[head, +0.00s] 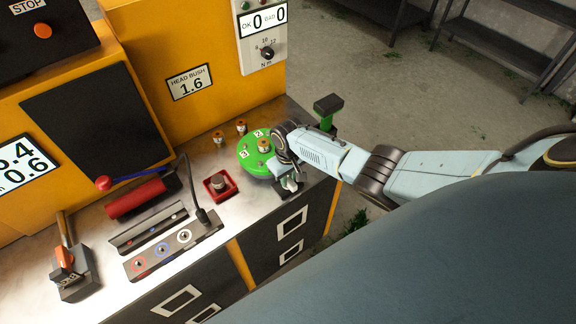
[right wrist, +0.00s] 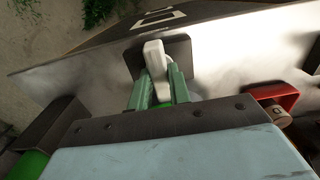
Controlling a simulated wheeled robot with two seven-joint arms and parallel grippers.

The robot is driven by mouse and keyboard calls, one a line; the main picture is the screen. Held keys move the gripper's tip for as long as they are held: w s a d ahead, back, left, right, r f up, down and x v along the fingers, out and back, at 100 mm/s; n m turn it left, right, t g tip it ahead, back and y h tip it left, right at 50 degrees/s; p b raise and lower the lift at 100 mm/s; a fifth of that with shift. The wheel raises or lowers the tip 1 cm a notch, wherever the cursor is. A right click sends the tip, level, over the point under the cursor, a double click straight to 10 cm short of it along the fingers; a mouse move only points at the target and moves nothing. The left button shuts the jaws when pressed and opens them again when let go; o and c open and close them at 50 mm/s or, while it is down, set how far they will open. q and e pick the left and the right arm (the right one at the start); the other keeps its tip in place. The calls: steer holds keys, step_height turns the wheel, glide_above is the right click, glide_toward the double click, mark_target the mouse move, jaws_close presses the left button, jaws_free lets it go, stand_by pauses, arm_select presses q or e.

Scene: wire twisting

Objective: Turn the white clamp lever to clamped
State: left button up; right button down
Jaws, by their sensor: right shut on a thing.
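The white clamp lever (right wrist: 154,58) stands on a dark square base plate (right wrist: 180,58) near the metal table edge in the right wrist view. The green fingers of my right gripper (right wrist: 160,88) lie on either side of the lever and are shut on it. In the head view my right gripper (head: 287,172) reaches down to the small clamp (head: 289,186), just in front of the green disc (head: 250,158). The gripper and wrist cover part of the clamp and disc there, so the lever's exact angle is hard to tell. My left gripper is not in view.
A strip with red, blue and white ringed sockets (head: 165,250) lies nearer the front edge. Small brass-coloured pieces (head: 241,126) stand behind the disc.

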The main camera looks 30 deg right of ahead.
stand_by(0.5)
steer(key=c, duration=1.6)
jaws_free()
steer(key=shift+r, duration=0.15)
steer(key=shift+r, duration=0.35)
step_height(320, 180, up, 12)
steer(key=p, duration=0.2)
steer(key=shift+r+p, duration=0.25)
steer(key=shift+p, duration=0.15)
